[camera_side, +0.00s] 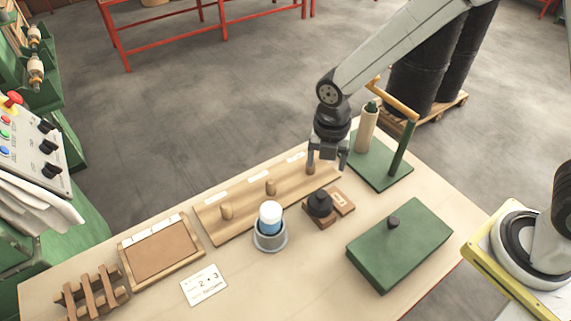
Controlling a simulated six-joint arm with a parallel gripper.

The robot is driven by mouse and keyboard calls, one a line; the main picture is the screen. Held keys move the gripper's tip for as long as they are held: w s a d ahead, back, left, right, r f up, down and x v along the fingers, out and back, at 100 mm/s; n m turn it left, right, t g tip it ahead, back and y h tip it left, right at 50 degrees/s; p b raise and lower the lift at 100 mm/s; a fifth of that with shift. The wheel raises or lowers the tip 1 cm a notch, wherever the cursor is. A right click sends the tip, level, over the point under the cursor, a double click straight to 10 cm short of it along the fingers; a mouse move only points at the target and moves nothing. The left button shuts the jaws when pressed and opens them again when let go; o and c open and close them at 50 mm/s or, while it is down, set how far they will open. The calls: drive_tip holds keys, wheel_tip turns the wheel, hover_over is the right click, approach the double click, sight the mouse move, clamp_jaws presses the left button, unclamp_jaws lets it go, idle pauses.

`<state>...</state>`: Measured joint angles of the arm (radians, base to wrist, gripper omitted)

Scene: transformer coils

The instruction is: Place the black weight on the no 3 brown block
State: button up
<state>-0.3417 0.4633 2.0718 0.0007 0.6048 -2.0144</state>
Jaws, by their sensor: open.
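The black weight (320,203) is a short dark cylinder with a narrower top. It appears to sit upright on a brown block (322,222) near the middle of the table. The number on this block cannot be read. Another brown block with a pale label (341,200) lies just right of the weight; its marking is too small to read. My gripper (327,166) points down with its fingers apart and empty. It is above and behind the weight in the picture, not touching it, near the right end of the wooden peg board (245,203).
A white-and-blue cylinder (270,216) stands in a grey cup left of the weight. A green box (400,250) with a black knob is at right. A green stand (370,165) rises behind. A card (204,285), tray (160,251) and wooden rack (92,290) occupy the left.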

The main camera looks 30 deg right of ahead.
drive_tip(key=shift+r, duration=0.2)
drive_tip(key=shift+d, duration=0.1)
idle(0.4)
drive_tip(key=s+d+r+m+t, duration=0.1)
drive_tip(key=s+d+m, duration=0.3)
drive_tip(key=m, duration=0.9)
drive_tip(key=s+d+r+m+t, duration=0.1)
drive_tip(key=s+d+r+m, duration=0.2)
drive_tip(key=d+m, duration=0.5)
drive_tip(key=s+m, duration=0.1)
drive_tip(key=m, duration=0.5)
drive_tip(key=shift+s+d+t, duration=0.15)
drive_tip(key=shift+d+t, duration=0.15)
drive_tip(key=shift+d, duration=0.1)
